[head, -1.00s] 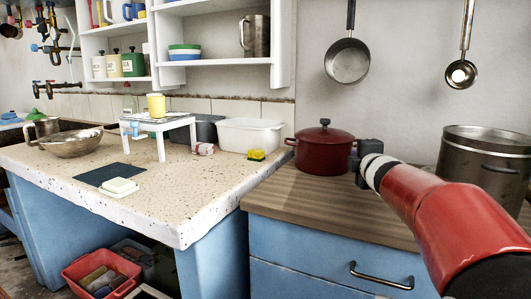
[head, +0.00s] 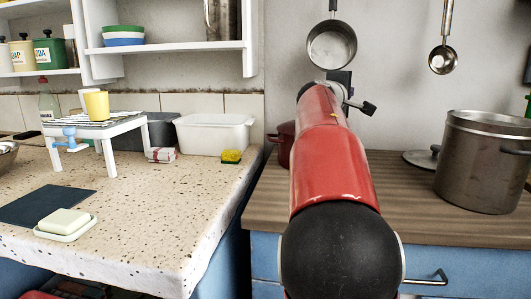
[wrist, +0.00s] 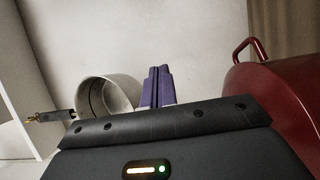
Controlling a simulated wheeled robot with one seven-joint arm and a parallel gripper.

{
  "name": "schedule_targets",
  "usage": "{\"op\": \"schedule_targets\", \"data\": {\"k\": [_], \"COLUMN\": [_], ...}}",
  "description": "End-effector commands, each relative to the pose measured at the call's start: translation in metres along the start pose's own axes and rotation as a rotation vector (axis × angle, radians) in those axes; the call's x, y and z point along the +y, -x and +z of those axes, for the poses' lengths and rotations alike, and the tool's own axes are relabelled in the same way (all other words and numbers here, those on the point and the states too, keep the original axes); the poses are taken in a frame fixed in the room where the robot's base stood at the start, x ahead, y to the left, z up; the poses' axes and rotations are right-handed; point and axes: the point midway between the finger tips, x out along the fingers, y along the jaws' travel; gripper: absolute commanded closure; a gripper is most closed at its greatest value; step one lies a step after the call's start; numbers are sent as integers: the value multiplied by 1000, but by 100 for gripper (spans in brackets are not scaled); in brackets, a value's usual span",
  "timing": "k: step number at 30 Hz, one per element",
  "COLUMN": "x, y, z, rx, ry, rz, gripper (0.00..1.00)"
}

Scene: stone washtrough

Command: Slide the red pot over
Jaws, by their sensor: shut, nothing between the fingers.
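The dark red pot (head: 283,147) stands at the back left of the wooden worktop. In the head view my red arm hides most of it, leaving only its left side and a side handle. In the wrist view the pot (wrist: 285,105) fills the right edge, with a red handle at its upper left. My gripper (wrist: 158,88) is shut and empty, its purple fingers together, beside the pot and apart from it in that view. In the head view the dark gripper (head: 342,80) is raised in front of the wall, below the hanging pan; its fingertips are hard to make out.
A large steel pot (head: 482,165) stands at the right, with a grey lid (head: 420,159) beside it. A pan (head: 332,46) and a ladle (head: 443,60) hang on the wall. A white tub (head: 213,136) and a yellow sponge (head: 231,157) sit on the stone top at left.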

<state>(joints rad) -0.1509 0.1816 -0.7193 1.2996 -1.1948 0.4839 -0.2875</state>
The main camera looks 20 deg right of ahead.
Motion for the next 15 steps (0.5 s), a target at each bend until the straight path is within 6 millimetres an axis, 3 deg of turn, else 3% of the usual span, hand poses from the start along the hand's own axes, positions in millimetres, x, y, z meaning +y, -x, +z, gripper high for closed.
{"op": "schedule_targets", "data": {"k": [15], "x": [0], "y": [80], "z": [-81], "rx": [10], "ry": [0], "rz": [0], "gripper": [100]}}
